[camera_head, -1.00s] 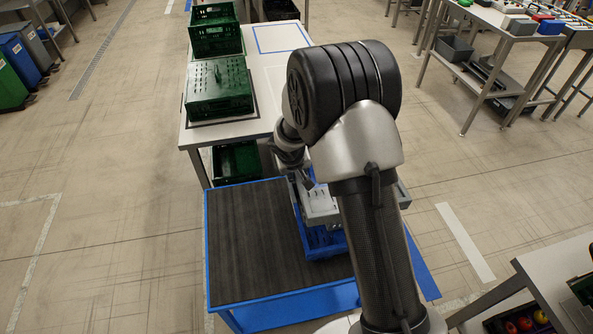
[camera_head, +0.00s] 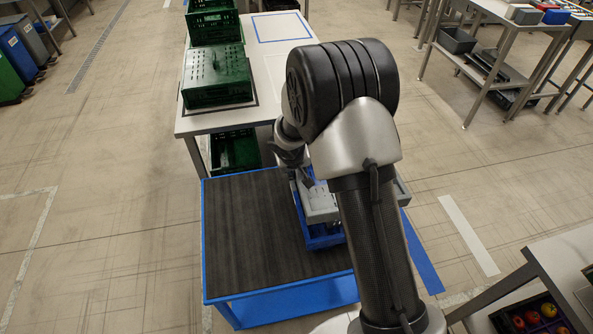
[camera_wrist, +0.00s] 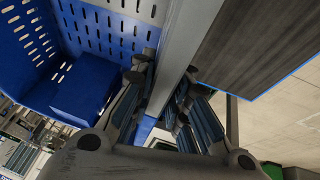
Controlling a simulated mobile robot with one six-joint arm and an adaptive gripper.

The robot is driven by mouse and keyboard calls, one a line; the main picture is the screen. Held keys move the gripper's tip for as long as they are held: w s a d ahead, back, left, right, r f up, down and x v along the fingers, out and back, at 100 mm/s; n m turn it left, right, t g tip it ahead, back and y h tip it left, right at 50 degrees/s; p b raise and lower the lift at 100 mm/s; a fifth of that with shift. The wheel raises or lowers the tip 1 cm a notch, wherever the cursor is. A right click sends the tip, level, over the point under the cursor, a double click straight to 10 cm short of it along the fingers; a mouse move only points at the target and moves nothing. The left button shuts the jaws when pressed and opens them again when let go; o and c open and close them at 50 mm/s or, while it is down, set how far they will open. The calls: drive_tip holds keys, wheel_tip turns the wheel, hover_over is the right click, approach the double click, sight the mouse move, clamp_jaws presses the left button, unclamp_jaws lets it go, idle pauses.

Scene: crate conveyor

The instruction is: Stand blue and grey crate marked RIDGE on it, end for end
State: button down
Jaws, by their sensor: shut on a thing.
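A blue and grey crate (camera_head: 322,238) shows in the head view at the right side of the blue trolley's dark top, partly hidden behind my arm. Its lower part is blue and a grey end faces up. I cannot read any marking on it. My gripper (camera_head: 303,184) is at its far left edge, mostly hidden by my wrist. In the wrist view, my gripper (camera_wrist: 165,105) is shut on the crate's grey wall (camera_wrist: 184,50), with fingers on both sides. The slotted blue inside (camera_wrist: 85,30) lies to the left. I cannot tell whether the crate touches the trolley.
The trolley's dark top (camera_head: 255,235) is bare to the left. A green lidded crate (camera_head: 217,78) stands on the table behind it, with an open green crate (camera_head: 212,28) farther back. A blue-outlined square (camera_head: 281,25) there is empty. Another table (camera_head: 550,270) stands at right.

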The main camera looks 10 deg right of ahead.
drive_tip(key=c, duration=1.5)
unclamp_jaws()
drive_tip(key=shift+o, duration=0.2)
drive_tip(key=shift+f, duration=0.1)
drive_tip(key=shift+s, duration=0.1)
drive_tip(key=v, duration=1.2)
